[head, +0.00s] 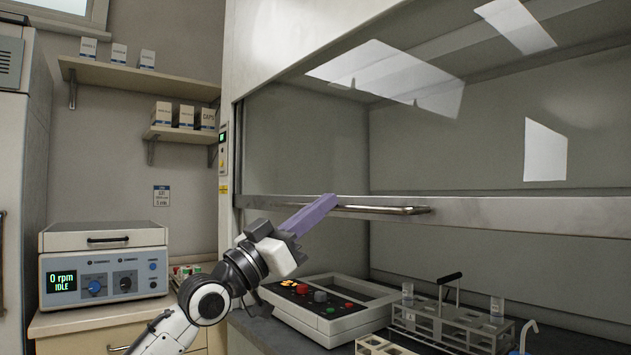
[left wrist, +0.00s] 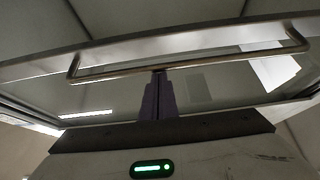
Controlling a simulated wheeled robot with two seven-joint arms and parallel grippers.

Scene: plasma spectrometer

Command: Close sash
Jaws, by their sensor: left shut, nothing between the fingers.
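The fume hood sash (head: 530,213) is a glass pane with a metal bottom rail, raised partway with an open gap below it. A horizontal bar handle (head: 395,210) runs along the rail. My left gripper (head: 325,203) has its purple fingers shut and empty, their tips at the left part of the handle. In the left wrist view the shut fingers (left wrist: 159,95) point up at the handle bar (left wrist: 190,61), tips at its underside or just in front of it; I cannot tell whether they touch. My right gripper is not in view.
A centrifuge (head: 104,264) sits on the left bench. Shelves (head: 140,80) with boxes hang on the back wall.

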